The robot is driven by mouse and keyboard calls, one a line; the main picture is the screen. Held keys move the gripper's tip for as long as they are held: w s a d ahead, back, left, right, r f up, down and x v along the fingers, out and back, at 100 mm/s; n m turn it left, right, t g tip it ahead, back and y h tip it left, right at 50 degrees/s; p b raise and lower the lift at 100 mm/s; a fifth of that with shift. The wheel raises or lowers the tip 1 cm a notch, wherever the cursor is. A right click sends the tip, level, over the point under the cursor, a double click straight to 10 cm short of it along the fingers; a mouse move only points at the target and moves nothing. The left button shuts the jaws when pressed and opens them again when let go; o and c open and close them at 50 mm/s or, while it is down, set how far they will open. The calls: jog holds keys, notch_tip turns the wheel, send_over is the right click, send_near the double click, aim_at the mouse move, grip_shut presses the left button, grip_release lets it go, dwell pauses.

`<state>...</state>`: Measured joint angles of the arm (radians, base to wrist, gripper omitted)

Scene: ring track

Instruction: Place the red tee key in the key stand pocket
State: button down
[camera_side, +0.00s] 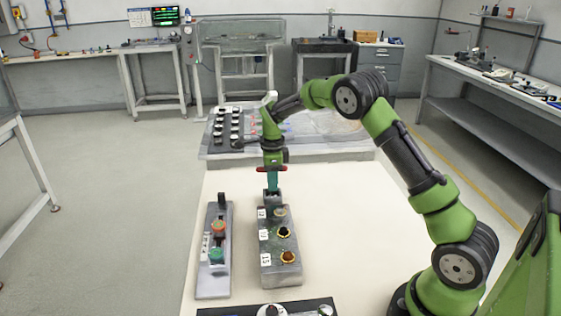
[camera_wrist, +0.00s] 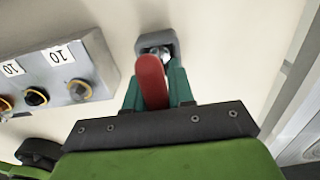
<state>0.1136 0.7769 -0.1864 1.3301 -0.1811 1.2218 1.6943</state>
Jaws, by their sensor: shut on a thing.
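The red tee key (camera_wrist: 151,80) is between the teal fingers of my gripper (camera_wrist: 155,88), which is shut on it. In the side view, its red bar (camera_side: 263,169) shows across the top of the fingers of my gripper (camera_side: 272,186), which point down. The small grey key stand (camera_wrist: 170,41) is just past the fingertips in the wrist view, with a bit of bright metal at its opening. In the side view the stand (camera_side: 273,200) is directly below the fingertips. I cannot tell how deep the key's lower end sits in the pocket.
A grey block (camera_side: 267,272) with yellow-ringed sockets and number labels stands just in front of the stand. A panel with red and green knobs (camera_side: 212,281) lies to its left. A dark-edged panel (camera_side: 235,312) is at the front edge. The table's right side (camera_side: 345,230) is clear.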

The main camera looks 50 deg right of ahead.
jog(key=c, duration=1)
grip_release()
jog(key=shift+f, duration=0.15)
notch_tip(320, 180, up, 12)
jog(key=shift+f, duration=0.1)
jog(key=shift+s+r, duration=0.15)
jog(key=shift+r, duration=0.25)
jog(key=s+a+r+n+t+y, duration=0.1)
jog(key=s+a+r+n+t, duration=0.1)
jog(key=s+a+r+n, duration=0.35)
jog(key=s+a+r+n+t+y, duration=0.1)
jog(key=s+a+r+n+t, duration=0.2)
jog(key=s+n, duration=0.4)
jog(key=s+a+n, duration=0.2)
jog(key=s+n, duration=0.1)
jog(key=s, duration=0.1)
jog(key=s+a+f+n+t, duration=0.1)
jog(key=s+a+n, duration=0.1)
jog(key=s+n, duration=0.2)
jog(key=s+a+f+n+t, duration=0.1)
jog(key=s+a+n, duration=0.1)
jog(key=s, duration=0.4)
jog(key=shift+s+a+n, duration=0.15)
jog(key=shift+a+n, duration=0.1)
jog(key=shift+n, duration=0.5)
